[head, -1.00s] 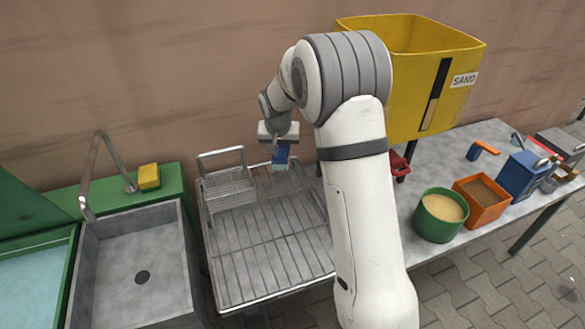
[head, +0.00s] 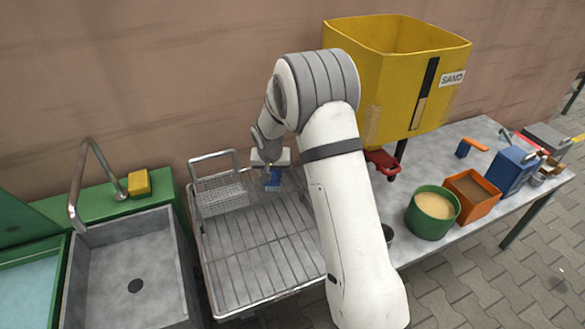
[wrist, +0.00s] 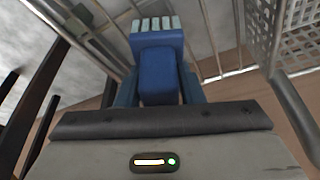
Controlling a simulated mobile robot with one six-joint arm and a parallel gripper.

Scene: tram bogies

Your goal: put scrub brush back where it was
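The scrub brush (wrist: 158,70) has a blue body and pale bristles. In the wrist view it sits between the two fingers of my gripper (wrist: 158,95), bristles pointing away from the palm. In the head view the blue brush (head: 273,180) hangs below my gripper (head: 272,168), over the back part of the wire drying rack (head: 255,255). My gripper is shut on the brush. I cannot tell whether the bristles touch the rack.
A wire basket (head: 220,194) stands at the rack's back left, close to my gripper. A sink (head: 135,265) and a yellow sponge (head: 139,183) are at the left. A yellow sand bin (head: 385,80) stands right of my arm. The rack's front is clear.

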